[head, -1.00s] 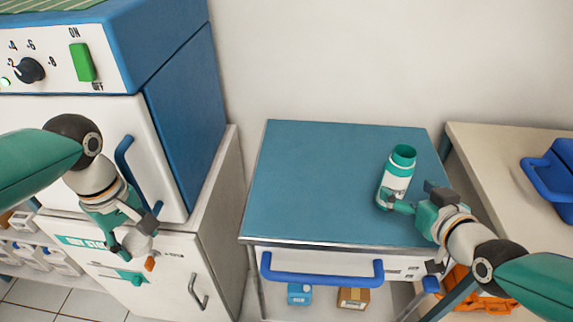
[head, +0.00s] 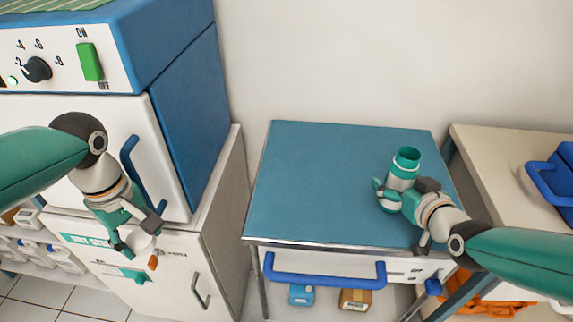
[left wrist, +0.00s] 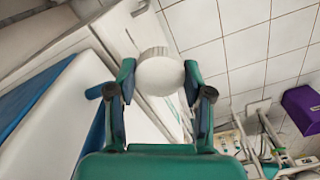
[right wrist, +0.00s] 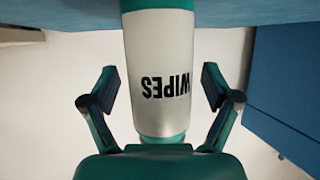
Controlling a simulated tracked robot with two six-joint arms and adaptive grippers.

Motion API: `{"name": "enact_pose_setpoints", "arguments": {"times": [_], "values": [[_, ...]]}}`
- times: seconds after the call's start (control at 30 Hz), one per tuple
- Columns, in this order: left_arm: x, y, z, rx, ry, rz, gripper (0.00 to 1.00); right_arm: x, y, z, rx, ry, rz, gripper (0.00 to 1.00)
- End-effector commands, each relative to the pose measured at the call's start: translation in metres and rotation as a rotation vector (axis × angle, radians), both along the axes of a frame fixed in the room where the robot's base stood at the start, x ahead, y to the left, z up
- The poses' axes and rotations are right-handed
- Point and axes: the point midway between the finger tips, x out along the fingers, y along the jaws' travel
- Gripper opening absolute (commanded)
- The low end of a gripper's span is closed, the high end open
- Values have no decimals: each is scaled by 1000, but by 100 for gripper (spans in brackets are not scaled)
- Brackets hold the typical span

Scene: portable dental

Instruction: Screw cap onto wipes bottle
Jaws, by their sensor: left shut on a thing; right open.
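The wipes bottle (head: 402,171) stands upright on the right part of the blue cart top, its green open mouth facing up. In the right wrist view its white label (right wrist: 160,80) reads WIPES and lies between the fingers. My right gripper (head: 386,195) is open around the bottle, with gaps between both fingers and the label in the wrist view. My left gripper (head: 140,240) is shut on the white round cap (left wrist: 159,72), held in front of the white cabinet at the left, far from the bottle.
The blue cart top (head: 320,180) is clear left of the bottle. A blue drawer handle (head: 325,278) runs along the cart's front. A blue-and-white machine (head: 185,110) stands on the left cabinet. A cream table (head: 490,170) with a blue bin (head: 555,178) is at the right.

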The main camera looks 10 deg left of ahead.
Motion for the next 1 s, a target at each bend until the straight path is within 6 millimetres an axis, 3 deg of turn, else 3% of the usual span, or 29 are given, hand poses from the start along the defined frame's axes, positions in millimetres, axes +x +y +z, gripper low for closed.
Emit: {"name": "enact_pose_setpoints", "arguments": {"times": [0.27, 0.67, 1.0], "values": [[0, 0, 0, 0, 0, 0, 36, 0, 0, 0, 0, 0, 0, 87], [0, 0, 0, 0, 0, 1, 36, 0, 0, 0, 0, 0, 0, 21], [0, 0, 1, 0, 0, 1, 36, 0, 0, 3, 0, -3, 0, 19]]}}
